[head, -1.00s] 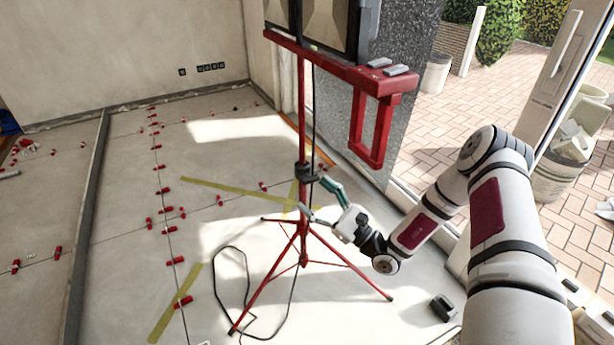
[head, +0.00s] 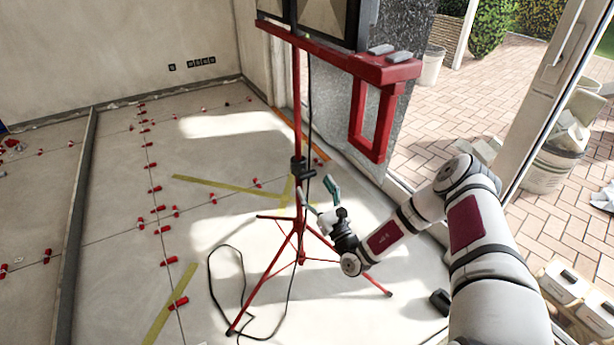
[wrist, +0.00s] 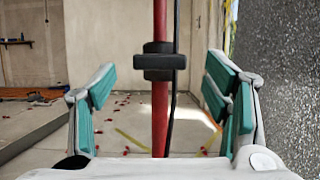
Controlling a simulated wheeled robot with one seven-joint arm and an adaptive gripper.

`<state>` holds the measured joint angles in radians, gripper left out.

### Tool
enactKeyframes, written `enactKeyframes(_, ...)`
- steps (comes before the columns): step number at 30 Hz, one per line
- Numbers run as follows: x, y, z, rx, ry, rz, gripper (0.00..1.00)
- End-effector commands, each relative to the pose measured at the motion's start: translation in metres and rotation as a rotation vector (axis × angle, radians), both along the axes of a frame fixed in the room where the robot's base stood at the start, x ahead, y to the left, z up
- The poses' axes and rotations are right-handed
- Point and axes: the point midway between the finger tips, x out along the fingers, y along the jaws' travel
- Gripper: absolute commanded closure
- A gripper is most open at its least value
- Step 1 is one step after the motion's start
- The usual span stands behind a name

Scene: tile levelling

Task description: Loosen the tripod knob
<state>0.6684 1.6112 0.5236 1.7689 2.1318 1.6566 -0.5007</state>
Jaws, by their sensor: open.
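A red tripod (head: 298,240) stands on the tiled floor with its legs spread. A black knob and collar (head: 303,168) sit on its upright pole; in the wrist view the black knob (wrist: 159,62) is upper centre, across the red pole. My gripper (head: 318,198) is close to the pole, just below and right of the knob in the head view. In the wrist view my gripper (wrist: 165,95) has its teal finger pads wide apart, one on each side of the pole and knob. The pads are not touching the knob, and nothing is held.
A black cable (head: 215,275) runs down the pole and loops over the floor. A red crossbar (head: 340,60) with a hanging frame is above. Red levelling clips (head: 165,229) dot the tiles. A granite-like wall (wrist: 285,80) is at right.

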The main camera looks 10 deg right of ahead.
Motion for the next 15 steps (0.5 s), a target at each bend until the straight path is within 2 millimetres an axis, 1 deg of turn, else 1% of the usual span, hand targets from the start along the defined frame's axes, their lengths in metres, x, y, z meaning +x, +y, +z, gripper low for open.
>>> enactKeyframes(1,0.009,0.003,0.004,-0.001,-0.005,0.001,0.30)
enactKeyframes(6,0.032,0.009,0.014,-0.001,-0.003,0.000,0.30)
enactKeyframes(10,0.043,0.012,0.018,-0.001,-0.001,0.001,0.30)
enactKeyframes(15,0.049,0.013,0.021,0.000,-0.001,0.001,0.30)
